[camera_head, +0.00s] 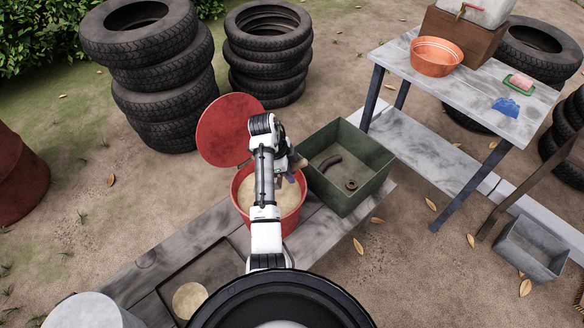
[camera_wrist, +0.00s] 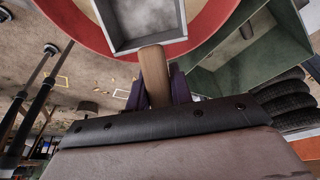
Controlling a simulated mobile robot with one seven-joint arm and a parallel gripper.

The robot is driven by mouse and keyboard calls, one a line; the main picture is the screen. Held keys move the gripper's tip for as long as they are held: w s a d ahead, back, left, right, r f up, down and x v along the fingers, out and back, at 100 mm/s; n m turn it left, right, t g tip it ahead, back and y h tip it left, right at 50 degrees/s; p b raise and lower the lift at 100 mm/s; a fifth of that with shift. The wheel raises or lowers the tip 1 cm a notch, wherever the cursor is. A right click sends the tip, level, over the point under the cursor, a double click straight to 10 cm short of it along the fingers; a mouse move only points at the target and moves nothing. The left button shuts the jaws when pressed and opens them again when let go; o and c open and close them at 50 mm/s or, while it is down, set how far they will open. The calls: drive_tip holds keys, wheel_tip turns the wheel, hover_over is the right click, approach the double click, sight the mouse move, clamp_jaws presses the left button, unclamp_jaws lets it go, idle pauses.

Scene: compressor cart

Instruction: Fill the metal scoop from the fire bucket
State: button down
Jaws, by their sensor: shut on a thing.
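The red fire bucket (camera_head: 238,192) stands on the wooden bench with pale sand (camera_head: 288,200) in it. Its round red lid (camera_head: 222,130) is open at the back. My gripper (camera_head: 288,180) is over the bucket and hides part of the sand. In the wrist view my gripper (camera_wrist: 158,88) is shut on the wooden handle (camera_wrist: 154,72) of the metal scoop (camera_wrist: 140,22). The scoop's pan is grey inside, with no sand visible in it, and lies in front of the bucket's red rim (camera_wrist: 80,25). I cannot tell whether the scoop touches the sand.
A green metal box (camera_head: 345,185) holding small parts stands right beside the bucket. A dark tray (camera_head: 225,262) with a round pale thing (camera_head: 189,299) lies on the bench in front. Tyre stacks (camera_head: 160,90) stand behind. A table (camera_head: 455,88) with an orange basin (camera_head: 436,58) is at right.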

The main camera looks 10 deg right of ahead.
drive_tip(key=shift+w+a+f+b, duration=0.1)
drive_tip(key=shift+a+f+b, duration=0.4)
drive_tip(key=shift+f+b, duration=0.85)
drive_tip(key=shift+w+a+f+b, duration=0.1)
drive_tip(key=shift+a+f+b, duration=0.45)
drive_tip(key=shift+f+b, duration=0.75)
drive_tip(key=shift+w+a+f+b, duration=0.1)
drive_tip(key=shift+a+f+b, duration=0.55)
drive_tip(key=shift+f, duration=1.15)
drive_tip(key=shift+d+f, duration=0.1)
drive_tip(key=shift+d, duration=0.05)
drive_tip(key=shift+s, duration=0.1)
wheel_tip(320, 180, up, 8)
drive_tip(key=p, duration=0.6)
drive_tip(key=shift+r+p, duration=0.25)
drive_tip(key=shift+p, duration=0.05)
drive_tip(key=shift+r, duration=2.35)
